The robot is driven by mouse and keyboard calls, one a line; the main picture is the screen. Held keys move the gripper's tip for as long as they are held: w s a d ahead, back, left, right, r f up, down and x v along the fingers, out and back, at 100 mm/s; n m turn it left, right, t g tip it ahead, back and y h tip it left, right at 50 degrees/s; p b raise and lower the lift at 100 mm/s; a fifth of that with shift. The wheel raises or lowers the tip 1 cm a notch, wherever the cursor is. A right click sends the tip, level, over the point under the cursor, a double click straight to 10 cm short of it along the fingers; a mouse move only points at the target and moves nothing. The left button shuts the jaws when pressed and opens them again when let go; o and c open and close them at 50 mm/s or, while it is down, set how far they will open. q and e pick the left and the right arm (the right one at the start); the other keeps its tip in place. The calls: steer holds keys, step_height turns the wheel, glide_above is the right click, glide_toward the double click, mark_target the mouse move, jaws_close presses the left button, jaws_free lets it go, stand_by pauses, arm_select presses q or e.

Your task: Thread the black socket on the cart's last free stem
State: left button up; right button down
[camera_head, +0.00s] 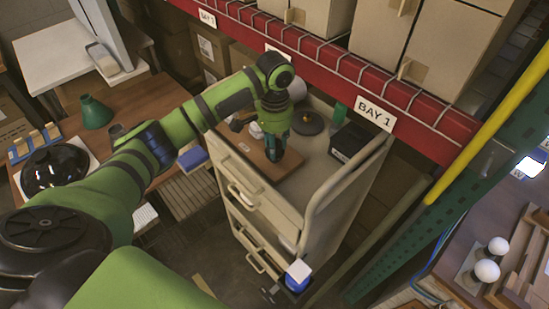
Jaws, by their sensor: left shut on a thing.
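My left arm reaches over the beige cart (345,185). Its gripper (275,150) points down above the brown wooden board (240,142) on the cart top, and is shut on a small dark piece that looks like the black socket. The fingers hide most of it, and I cannot tell whether it touches a stem. A small white part (256,131) stands on the board just left of the gripper. The free stem cannot be made out. My right gripper is not in view.
On the cart top, a dark disc (308,123) and a black box (350,143) stand right of the gripper. A red shelf beam (330,60) with boxes above runs behind the cart. A wooden desk with a green funnel-shaped shade (95,112) is at left.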

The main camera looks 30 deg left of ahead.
arm_select(q)
steer(key=shift+s+d+f+p, duration=0.1)
steer(key=shift+s+f+p, duration=0.2)
steer(key=shift+p, duration=0.25)
jaws_close()
stand_by(0.8)
steer(key=shift+r+m+p, duration=0.1)
steer(key=shift+m+p, duration=0.5)
steer(key=shift+m, duration=0.3)
steer(key=m+p, duration=0.1)
steer(key=m, duration=0.1)
steer(key=shift+m, duration=0.4)
steer(key=shift+f+m, duration=0.2)
steer(key=shift+m, duration=1)
steer(key=m, duration=0.6)
steer(key=shift+m, duration=0.4)
